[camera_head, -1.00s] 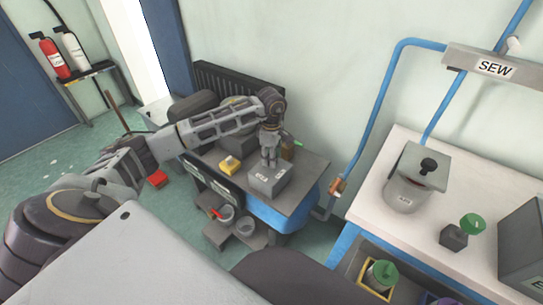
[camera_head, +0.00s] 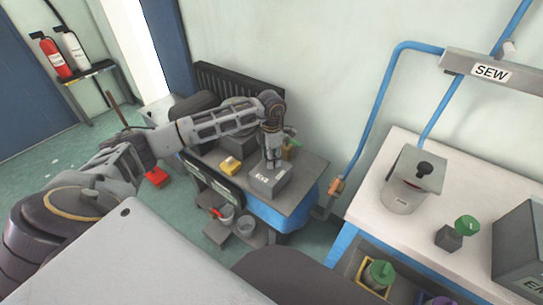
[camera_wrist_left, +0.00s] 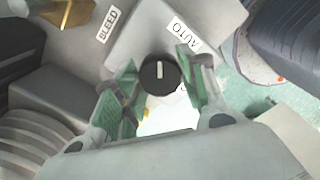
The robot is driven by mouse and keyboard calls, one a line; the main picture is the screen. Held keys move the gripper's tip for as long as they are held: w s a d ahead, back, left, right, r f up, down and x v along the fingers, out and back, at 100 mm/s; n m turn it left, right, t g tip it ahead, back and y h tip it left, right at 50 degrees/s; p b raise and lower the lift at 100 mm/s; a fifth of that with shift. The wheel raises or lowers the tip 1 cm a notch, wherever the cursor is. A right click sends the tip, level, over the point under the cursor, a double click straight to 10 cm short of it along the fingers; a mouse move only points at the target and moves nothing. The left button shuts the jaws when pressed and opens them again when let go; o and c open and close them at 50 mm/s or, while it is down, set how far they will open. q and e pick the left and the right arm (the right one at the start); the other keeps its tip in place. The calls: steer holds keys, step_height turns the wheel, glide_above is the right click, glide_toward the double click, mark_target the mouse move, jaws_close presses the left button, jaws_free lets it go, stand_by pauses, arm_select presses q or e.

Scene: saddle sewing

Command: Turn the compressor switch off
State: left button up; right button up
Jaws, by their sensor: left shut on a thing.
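The compressor switch is a round black knob (camera_wrist_left: 160,74) with a white mark, seen in the left wrist view. The mark points up in that picture. An AUTO label (camera_wrist_left: 180,33) is just above and right of the knob; another label is mostly hidden behind the right finger. The knob sits on a grey box (camera_head: 268,186) on the compressor bench in the head view. My left gripper (camera_head: 272,164) is over this box. In the left wrist view its green-padded fingers (camera_wrist_left: 157,72) are on either side of the knob, shut on it. My right gripper is not in view.
A BLEED label (camera_wrist_left: 108,25) is beside the box. A yellow block (camera_head: 230,165) sits left of the box on the bench (camera_head: 312,172). A blue pipe (camera_head: 372,115) runs along the wall. A white table (camera_head: 456,240) with a metal pot (camera_head: 402,195) stands at right.

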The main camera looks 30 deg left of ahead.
arm_select(q)
steer(key=n, duration=0.3)
steer(key=shift+r+p, duration=0.1)
steer(key=shift+p, duration=0.25)
steer(key=shift+n, duration=0.9)
steer(key=shift+n+p, duration=0.95)
steer(key=shift+n, duration=1.75)
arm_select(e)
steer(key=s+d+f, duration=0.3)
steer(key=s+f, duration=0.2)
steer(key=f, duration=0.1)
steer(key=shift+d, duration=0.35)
arm_select(q)
steer(key=o, duration=1)
steer(key=shift+o, duration=0.2)
step_height(320, 180, up, 12)
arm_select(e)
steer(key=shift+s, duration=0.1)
